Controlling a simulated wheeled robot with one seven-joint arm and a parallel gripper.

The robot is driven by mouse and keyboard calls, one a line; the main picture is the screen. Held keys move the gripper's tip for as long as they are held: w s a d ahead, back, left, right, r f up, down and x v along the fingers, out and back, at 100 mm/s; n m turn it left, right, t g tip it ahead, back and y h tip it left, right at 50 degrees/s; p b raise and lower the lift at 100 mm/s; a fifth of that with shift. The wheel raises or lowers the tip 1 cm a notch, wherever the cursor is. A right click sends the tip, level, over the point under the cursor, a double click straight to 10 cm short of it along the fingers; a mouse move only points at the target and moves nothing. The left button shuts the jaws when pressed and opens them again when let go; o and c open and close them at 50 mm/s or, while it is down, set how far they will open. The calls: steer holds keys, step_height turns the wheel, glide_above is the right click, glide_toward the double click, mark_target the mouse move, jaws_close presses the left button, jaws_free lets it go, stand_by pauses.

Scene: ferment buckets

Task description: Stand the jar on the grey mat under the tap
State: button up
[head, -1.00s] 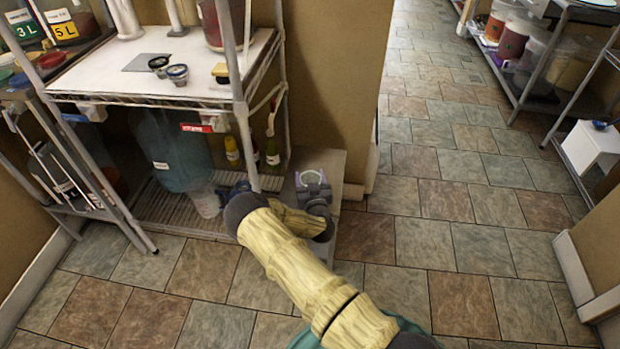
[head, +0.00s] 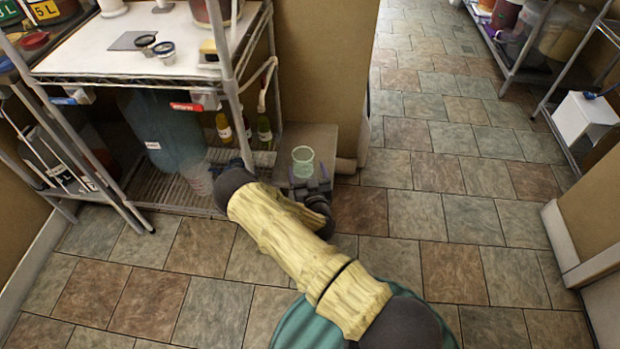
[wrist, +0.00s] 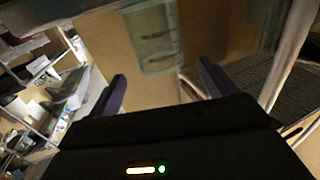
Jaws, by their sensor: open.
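The jar (head: 302,162) is clear, pale green glass and stands upright on a low grey-beige ledge beside the shelving rack. In the wrist view the jar (wrist: 155,40) shows ahead of the fingers, near the top. My gripper (head: 308,178) is open, its two purple fingers apart and empty, just on the near side of the jar. The fingers also show in the wrist view (wrist: 161,75); the jar looks beyond their tips. A flat grey square, apparently the mat (head: 128,40), lies on the white upper shelf. I cannot make out the tap clearly.
A rack post (head: 232,85) stands between jar and shelf. Below are a big blue container (head: 165,135) and bottles (head: 264,130). Tiled floor to the right is open.

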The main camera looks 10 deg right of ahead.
steer(key=shift+s, duration=1.85)
steer(key=d+r+m+g+h, duration=0.3)
steer(key=d+r+m+g, duration=0.15)
steer(key=r+g, duration=0.35)
steer(key=s+a+r+n+g+y, duration=0.1)
steer(key=s+r+n+g, duration=0.1)
steer(key=s+r, duration=0.6)
steer(key=s+r+n+g+y, duration=0.2)
steer(key=s+r+g, duration=0.3)
steer(key=s, duration=0.9)
step_height(320, 180, up, 4)
steer(key=shift+s+a+f, duration=0.2)
steer(key=shift+a, duration=0.2)
